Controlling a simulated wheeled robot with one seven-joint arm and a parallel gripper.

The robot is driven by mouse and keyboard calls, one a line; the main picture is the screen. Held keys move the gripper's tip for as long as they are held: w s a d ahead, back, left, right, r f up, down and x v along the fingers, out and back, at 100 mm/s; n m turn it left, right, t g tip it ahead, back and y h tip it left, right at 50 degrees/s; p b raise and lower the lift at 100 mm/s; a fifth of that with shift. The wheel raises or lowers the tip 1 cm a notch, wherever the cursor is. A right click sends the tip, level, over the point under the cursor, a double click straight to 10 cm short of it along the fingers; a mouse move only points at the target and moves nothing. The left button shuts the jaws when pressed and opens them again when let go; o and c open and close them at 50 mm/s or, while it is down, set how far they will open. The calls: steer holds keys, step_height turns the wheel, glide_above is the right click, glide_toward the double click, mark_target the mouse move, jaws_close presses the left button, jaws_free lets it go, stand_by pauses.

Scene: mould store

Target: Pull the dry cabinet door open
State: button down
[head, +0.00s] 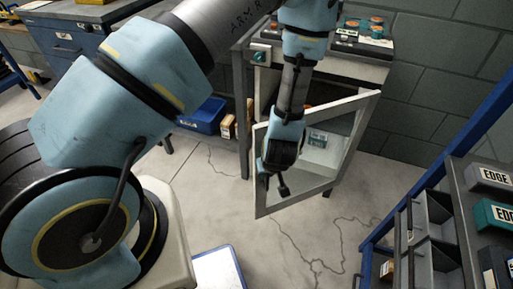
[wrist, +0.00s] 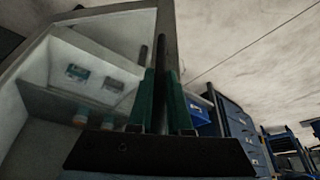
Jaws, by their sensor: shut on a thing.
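The dry cabinet door (head: 345,128) is a light frame around a glass pane, and it stands swung out from the cabinet (head: 376,70) at a wide angle. The door also shows in the wrist view (wrist: 165,35), at the left and middle. My gripper (head: 275,183) is at the door's free left edge in the head view. In the wrist view my gripper (wrist: 160,95) has its green fingers shut on the dark bar handle (wrist: 160,55). Through the glass, shelves with small labelled items show. My arm hides part of the cabinet's front.
A blue-framed rack with grey drawers (head: 432,225) stands at the right. A blue drawer unit (head: 65,42) is at the back left. Cracked floor (head: 300,240) before the door is clear.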

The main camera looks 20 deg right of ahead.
steer(key=s+d+n+y+p, duration=0.1)
steer(key=s+d+n, duration=0.2)
steer(key=s, duration=0.6)
steer(key=s+d+n+y+p, duration=0.1)
steer(key=s+d+n, duration=0.2)
steer(key=s+d, duration=0.5)
steer(key=s+d+n+g+y+p, duration=0.1)
steer(key=s+d, duration=0.4)
steer(key=s, duration=0.6)
steer(key=shift+s+d+n+p, duration=0.25)
steer(key=shift+n+p, duration=0.35)
steer(key=shift+n, duration=0.5)
steer(key=shift+w+f, duration=0.1)
steer(key=c, duration=0.8)
jaws_free()
steer(key=shift+d, duration=0.1)
steer(key=shift+c, duration=0.2)
step_height(320, 180, up, 10)
steer(key=b, duration=0.2)
